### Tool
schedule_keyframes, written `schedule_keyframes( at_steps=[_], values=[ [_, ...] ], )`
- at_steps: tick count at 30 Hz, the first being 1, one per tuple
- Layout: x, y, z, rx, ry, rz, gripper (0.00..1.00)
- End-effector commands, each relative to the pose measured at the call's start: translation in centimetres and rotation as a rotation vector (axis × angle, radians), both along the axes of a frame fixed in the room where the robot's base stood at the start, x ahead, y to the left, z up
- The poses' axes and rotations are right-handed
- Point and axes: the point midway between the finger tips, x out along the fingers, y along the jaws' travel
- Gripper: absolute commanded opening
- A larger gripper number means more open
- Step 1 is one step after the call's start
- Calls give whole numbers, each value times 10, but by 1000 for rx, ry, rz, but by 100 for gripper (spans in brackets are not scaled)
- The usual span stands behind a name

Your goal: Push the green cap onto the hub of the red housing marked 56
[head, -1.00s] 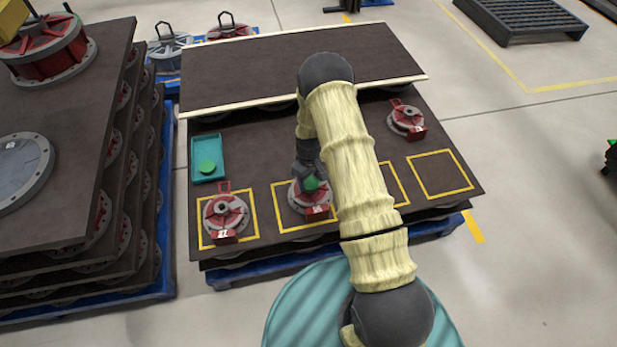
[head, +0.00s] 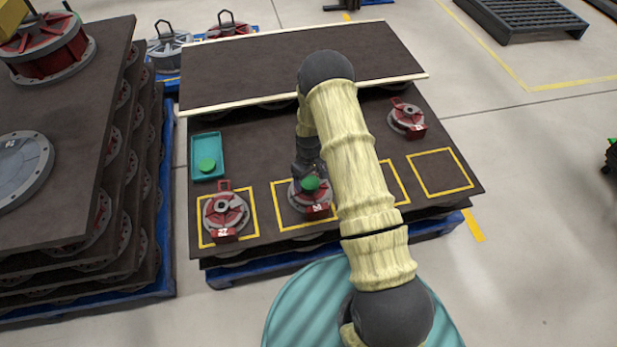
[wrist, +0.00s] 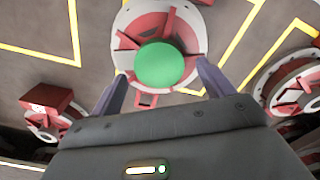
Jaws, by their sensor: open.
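A green cap (head: 310,183) sits over the centre of a red and grey housing (head: 318,208) in the second yellow square from the left. The housing's label is too small to read surely. In the wrist view the cap (wrist: 159,64) covers the middle of the housing (wrist: 190,35); whether it is fully seated cannot be told. My gripper (wrist: 161,70) is open, its fingers on either side of the cap and apart from it. In the head view my gripper (head: 309,168) is just behind the cap, partly hidden by my arm.
A teal tray (head: 197,147) holds another green cap (head: 207,165). Another red housing (head: 226,212) stands in the leftmost square, and one (head: 407,118) at the back right. The rightmost square (head: 440,174) is empty. A raised board (head: 240,75) spans the back.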

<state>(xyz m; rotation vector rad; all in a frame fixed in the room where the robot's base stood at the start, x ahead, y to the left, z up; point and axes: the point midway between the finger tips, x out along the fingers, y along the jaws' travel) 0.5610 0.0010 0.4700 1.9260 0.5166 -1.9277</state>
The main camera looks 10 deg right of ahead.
Motion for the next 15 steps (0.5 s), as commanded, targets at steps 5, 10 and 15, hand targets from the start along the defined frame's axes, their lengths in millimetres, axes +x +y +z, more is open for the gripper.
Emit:
schedule_keyframes(
  at_steps=[5,10,15],
  values=[
    [1,0,27,1,-3,-1,80],
    [1,0,61,1,-3,-1,80],
    [1,0,95,0,-4,0,80]
  ],
)
